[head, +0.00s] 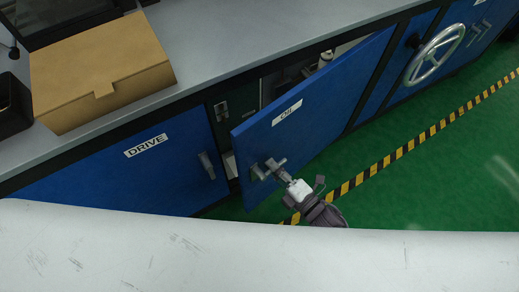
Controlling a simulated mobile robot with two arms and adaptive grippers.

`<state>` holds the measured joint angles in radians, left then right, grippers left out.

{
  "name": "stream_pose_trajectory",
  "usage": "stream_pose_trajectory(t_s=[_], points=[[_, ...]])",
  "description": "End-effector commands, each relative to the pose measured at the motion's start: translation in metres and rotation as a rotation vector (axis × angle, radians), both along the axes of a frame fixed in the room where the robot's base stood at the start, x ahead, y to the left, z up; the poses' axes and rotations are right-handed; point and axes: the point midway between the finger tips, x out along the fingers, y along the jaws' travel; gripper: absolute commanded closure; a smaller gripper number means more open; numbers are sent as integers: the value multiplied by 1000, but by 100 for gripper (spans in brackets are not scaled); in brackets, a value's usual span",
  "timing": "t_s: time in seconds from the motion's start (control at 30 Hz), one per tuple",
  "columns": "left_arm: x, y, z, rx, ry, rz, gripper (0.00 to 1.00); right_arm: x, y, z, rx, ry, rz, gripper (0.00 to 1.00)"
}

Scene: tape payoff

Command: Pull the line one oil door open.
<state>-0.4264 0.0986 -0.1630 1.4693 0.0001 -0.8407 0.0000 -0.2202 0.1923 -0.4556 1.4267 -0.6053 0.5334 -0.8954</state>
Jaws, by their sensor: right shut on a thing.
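The blue oil door (318,102), with a white label reading "Oil", stands partly open, swung out from the cabinet front. Its free edge is at the left and its far side is at the right. A grey handle (258,171) sits near the free edge. My right gripper (281,172) is at this handle and is shut on it; the fingertips are small in the view. Behind the door, part of the dark cabinet inside (237,108) shows through the gap. My left gripper is not in view.
A shut blue door labelled "DRIVE" (120,170) is left of the opening. A cardboard box (95,72) sits on the grey worktop (225,40). A silver handwheel (435,55) sticks out at right. Green floor with yellow-black tape (400,153) lies in front. A white cylinder (250,258) crosses the foreground.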

Motion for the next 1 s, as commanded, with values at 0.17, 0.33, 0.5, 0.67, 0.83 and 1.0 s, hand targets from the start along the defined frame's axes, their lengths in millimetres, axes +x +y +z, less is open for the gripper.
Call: stream_pose_trajectory(t_s=[0.17,0.33,0.5,0.67,0.83,1.0], points=[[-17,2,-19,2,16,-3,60,-35,-48,-3,-15,7,102,100],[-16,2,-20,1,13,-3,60,-60,-88,-5,-14,8,192,100],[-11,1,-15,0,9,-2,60,-74,-112,-4,-10,8,248,100],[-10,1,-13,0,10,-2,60,-77,-117,-2,-8,8,261,100],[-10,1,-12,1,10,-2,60,-77,-117,-2,-7,7,260,100],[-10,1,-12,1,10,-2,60,-77,-116,-2,-6,7,261,67]])
